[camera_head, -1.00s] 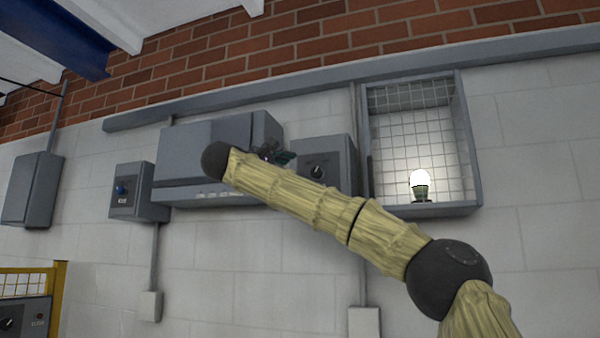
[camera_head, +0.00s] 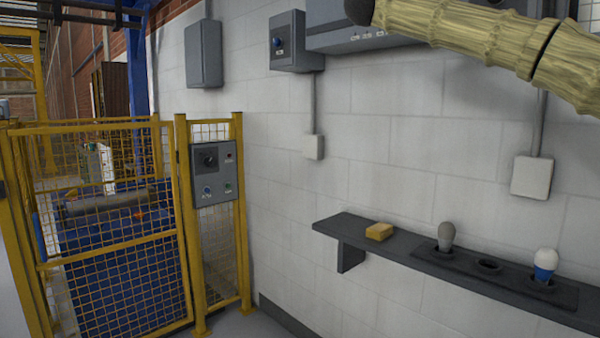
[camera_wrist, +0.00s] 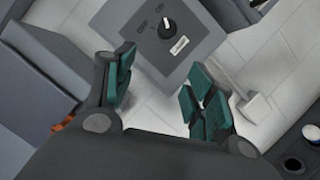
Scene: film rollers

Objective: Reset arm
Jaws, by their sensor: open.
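My arm (camera_head: 490,35), in a tan cover with dark joints, crosses the upper right of the head view. My gripper is outside the head view. In the wrist view my gripper (camera_wrist: 155,95) shows its green-padded fingers apart, with nothing between them but wall behind. Beyond the fingers is a grey control box with a black rotary knob (camera_wrist: 167,28). I cannot tell that the gripper touches it.
A dark wall shelf (camera_head: 400,245) holds a yellow sponge-like block (camera_head: 379,231), a grey bulb (camera_head: 446,236) and a white-and-blue bulb (camera_head: 545,264) in a socket strip. A yellow mesh fence (camera_head: 120,250) with a control panel (camera_head: 215,172) stands left. Grey boxes hang on the wall.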

